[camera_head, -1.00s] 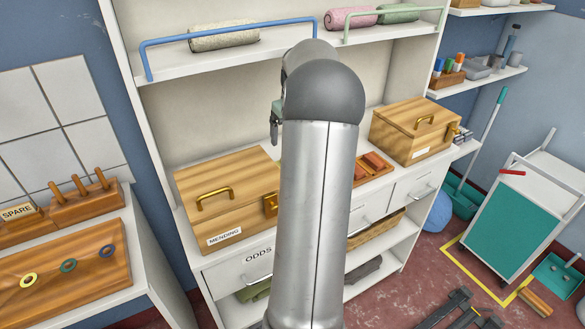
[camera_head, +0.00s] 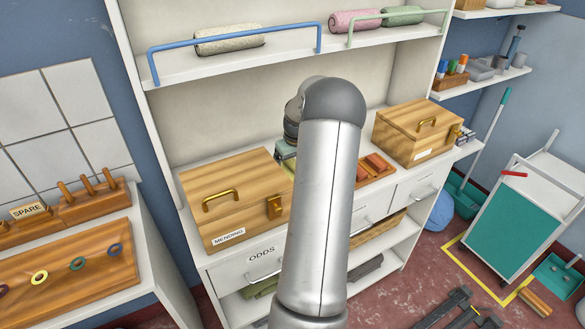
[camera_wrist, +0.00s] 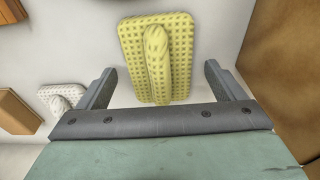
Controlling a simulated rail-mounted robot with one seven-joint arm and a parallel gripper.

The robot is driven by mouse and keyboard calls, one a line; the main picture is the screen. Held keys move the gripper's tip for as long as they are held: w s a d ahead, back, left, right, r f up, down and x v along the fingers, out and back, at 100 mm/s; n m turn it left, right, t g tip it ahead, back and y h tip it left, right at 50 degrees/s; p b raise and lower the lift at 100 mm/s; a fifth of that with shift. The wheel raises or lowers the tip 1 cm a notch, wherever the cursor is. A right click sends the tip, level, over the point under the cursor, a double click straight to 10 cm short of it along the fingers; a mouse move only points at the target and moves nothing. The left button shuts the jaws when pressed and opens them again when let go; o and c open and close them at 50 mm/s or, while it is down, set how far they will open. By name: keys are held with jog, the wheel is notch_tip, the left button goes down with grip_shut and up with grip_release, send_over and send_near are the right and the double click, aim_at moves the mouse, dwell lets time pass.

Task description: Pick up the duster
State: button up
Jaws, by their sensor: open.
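In the wrist view a yellow, waffle-textured pad with a raised rounded grip along its middle, which looks like the duster (camera_wrist: 133,52), lies on a pale surface. My gripper (camera_wrist: 158,68) is open, with one finger to each side of the pad's near part. Nothing is held, and I see a gap between each finger and the pad. In the head view my gripper (camera_head: 286,150) is mostly hidden behind my arm, above the shelf between the two wooden boxes.
A white textured piece (camera_wrist: 62,97) lies left of my gripper, near wooden blocks (camera_wrist: 20,112). A wooden wall (camera_wrist: 285,75) stands close at right. The MENDING box (camera_head: 235,200) and another wooden box (camera_head: 418,132) flank the area. A blue rail (camera_head: 235,38) edges the shelf above.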

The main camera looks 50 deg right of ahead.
jog(key=c, duration=1.1)
jog(key=shift+o, duration=0.2)
jog(key=shift+s+d+r+b, duration=0.1)
jog(key=shift+s+r+b, duration=0.05)
jog(key=shift+r+b, duration=0.15)
notch_tip(320, 180, up, 7)
jog(key=shift+f+b, duration=0.2)
jog(key=shift+b, duration=0.5)
jog(key=s+d+b, duration=0.1)
jog(key=s+d, duration=0.2)
jog(key=s, duration=0.2)
jog(key=s+d+b, duration=0.1)
jog(key=s+d, duration=0.1)
jog(key=s, duration=0.4)
jog(key=s+d+b, duration=0.1)
jog(key=s+d, duration=0.2)
jog(key=s, duration=0.2)
jog(key=shift+s+d+f, duration=0.15)
jog(key=shift+s+d, duration=0.2)
jog(key=shift+s, duration=0.05)
jog(key=shift+s+d, duration=0.15)
jog(key=shift+s, duration=0.2)
jog(key=shift+o, duration=0.5)
